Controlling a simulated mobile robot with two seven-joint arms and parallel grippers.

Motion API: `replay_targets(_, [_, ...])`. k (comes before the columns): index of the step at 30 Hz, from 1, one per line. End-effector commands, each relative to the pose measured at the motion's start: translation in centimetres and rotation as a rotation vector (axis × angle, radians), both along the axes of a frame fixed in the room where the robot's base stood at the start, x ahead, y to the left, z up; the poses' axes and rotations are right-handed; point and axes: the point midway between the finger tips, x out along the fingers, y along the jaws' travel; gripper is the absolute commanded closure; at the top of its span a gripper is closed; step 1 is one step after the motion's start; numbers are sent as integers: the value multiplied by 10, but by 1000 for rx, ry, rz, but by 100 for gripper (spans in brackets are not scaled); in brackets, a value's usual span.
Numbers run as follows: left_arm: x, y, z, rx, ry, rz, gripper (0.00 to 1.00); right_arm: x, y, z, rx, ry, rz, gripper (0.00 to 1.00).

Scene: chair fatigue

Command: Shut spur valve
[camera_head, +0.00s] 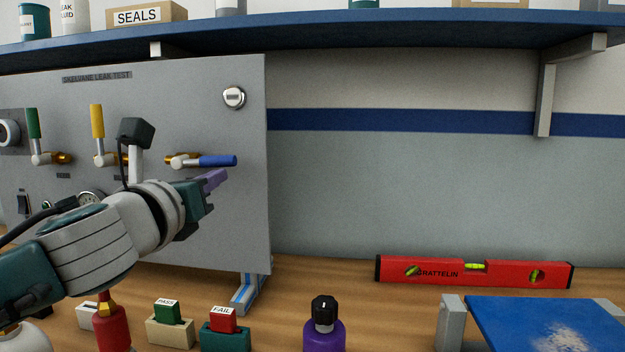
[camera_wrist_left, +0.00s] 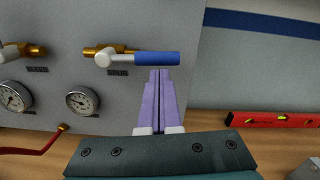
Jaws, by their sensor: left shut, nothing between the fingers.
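The grey leak-test panel (camera_head: 200,95) carries three valves in a row. The valve with the blue handle (camera_head: 217,161) has its handle lying horizontal, pointing right; it also shows in the left wrist view (camera_wrist_left: 157,58). The green handle (camera_head: 33,123) and the yellow handle (camera_head: 97,121) stand upright. The small labels under the valves are too blurred to read, so I cannot tell which is named spur. My left gripper (camera_head: 222,175) is shut and empty, its purple fingertips just below the blue handle; in the left wrist view the closed fingertips (camera_wrist_left: 160,72) are close under it. Contact is unclear.
A blue shelf (camera_head: 400,32) runs above the panel. On the wooden bench are a red spirit level (camera_head: 445,275), a purple bottle (camera_head: 324,335), PASS (camera_head: 168,335) and FAIL (camera_head: 226,338) blocks, and a blue plate (camera_head: 510,320). Wall space right of the panel is clear.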

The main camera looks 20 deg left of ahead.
Motion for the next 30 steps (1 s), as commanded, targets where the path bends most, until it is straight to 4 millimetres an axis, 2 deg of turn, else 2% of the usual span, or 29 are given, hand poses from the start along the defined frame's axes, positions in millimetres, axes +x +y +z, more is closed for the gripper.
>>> replay_targets(8, [1, -2, 18, -154, -41, 0, 100, 0, 1, 17, 3, -1, -1, 50])
replay_targets(16, [0, 0, 37, -401, -100, 0, 100, 0, 1, 39, 3, -1, -1, 50])
replay_targets(30, [-3, 13, 65, -835, -204, 2, 100, 0, 1, 73, 1, -1, -1, 50])
